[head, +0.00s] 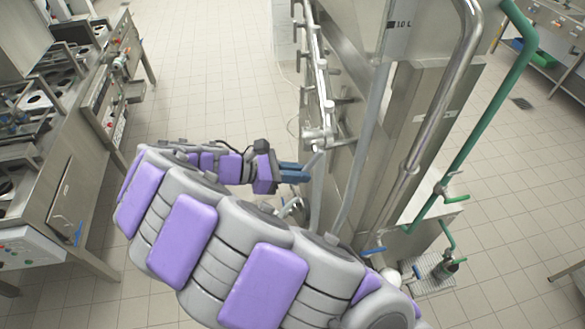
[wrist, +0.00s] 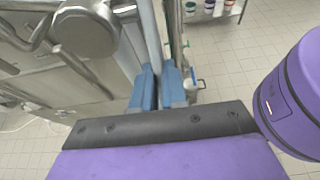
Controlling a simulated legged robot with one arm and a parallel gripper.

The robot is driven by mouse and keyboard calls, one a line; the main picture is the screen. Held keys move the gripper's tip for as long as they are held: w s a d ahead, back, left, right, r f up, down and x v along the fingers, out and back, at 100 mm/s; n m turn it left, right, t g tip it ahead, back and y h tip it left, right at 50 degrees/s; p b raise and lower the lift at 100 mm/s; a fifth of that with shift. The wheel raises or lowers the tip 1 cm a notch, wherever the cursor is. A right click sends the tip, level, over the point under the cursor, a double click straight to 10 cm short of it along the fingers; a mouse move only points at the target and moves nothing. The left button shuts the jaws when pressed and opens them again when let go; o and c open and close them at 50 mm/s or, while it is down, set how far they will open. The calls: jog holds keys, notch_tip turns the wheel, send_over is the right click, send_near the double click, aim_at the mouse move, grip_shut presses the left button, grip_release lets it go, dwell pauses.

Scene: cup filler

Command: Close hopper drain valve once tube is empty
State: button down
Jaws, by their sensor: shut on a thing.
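My gripper (head: 296,173) has blue fingers closed on a slim grey-blue bar (head: 314,160) beside the steel machine; the bar looks like the drain valve lever, though the valve body is not clear. In the wrist view the gripper (wrist: 158,88) has the bar (wrist: 150,38) running up from between its fingertips. A grey tube (head: 371,125) runs down the machine's front from near a 10 L label (head: 401,24). I cannot tell whether the tube holds any liquid. My arm hides the tube's lower end.
The steel machine (head: 412,130) stands close at right, with green pipes (head: 485,118) on its far side. A steel bench with equipment (head: 62,190) stands at left. Steel pipework (head: 318,75) rises beyond my gripper. The tiled floor (head: 215,75) between bench and machine is clear.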

jog(key=shift+f+h, duration=0.3)
jog(key=shift+h, duration=0.2)
jog(key=shift+s+f, duration=0.1)
jog(key=shift+f, duration=0.05)
